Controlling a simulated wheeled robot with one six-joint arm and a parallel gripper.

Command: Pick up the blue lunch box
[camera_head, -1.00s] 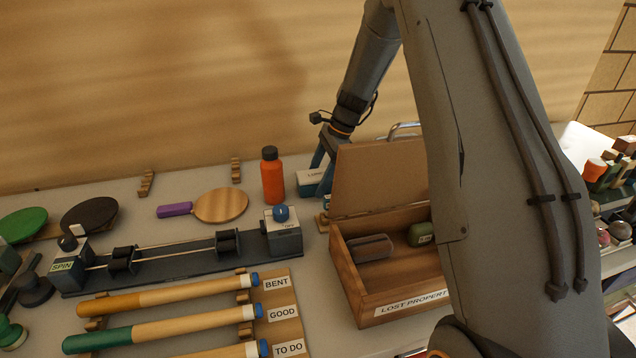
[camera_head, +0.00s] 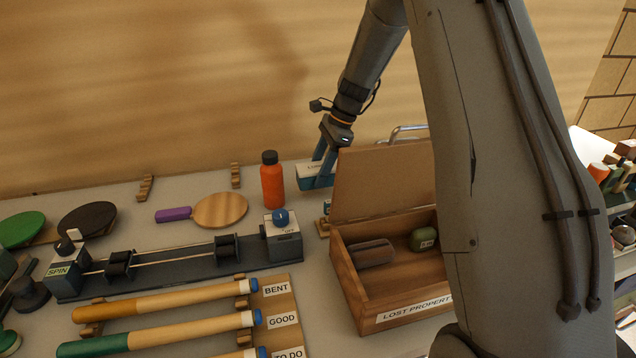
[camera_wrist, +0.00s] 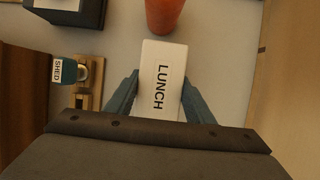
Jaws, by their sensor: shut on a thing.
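The lunch box (camera_head: 312,178) stands behind the open wooden box, beside the orange bottle, in the head view. Its side shows blue below a pale top with a LUNCH label. The wrist view shows the white labelled top of the lunch box (camera_wrist: 160,75) between the two blue-grey fingers. My gripper (camera_wrist: 159,88) is shut on the lunch box, with one finger along each long side. In the head view my gripper (camera_head: 326,172) reaches down to it from above. The box looks slightly raised, but its underside is hidden.
The orange bottle (camera_head: 272,184) stands close to the left. The LOST PROPERTY box (camera_head: 385,296) has its lid (camera_head: 383,186) raised just to the right. A SHED tag (camera_wrist: 57,70) lies nearby on a wooden piece. A paddle (camera_head: 220,210) and a spin rig (camera_head: 185,268) lie left.

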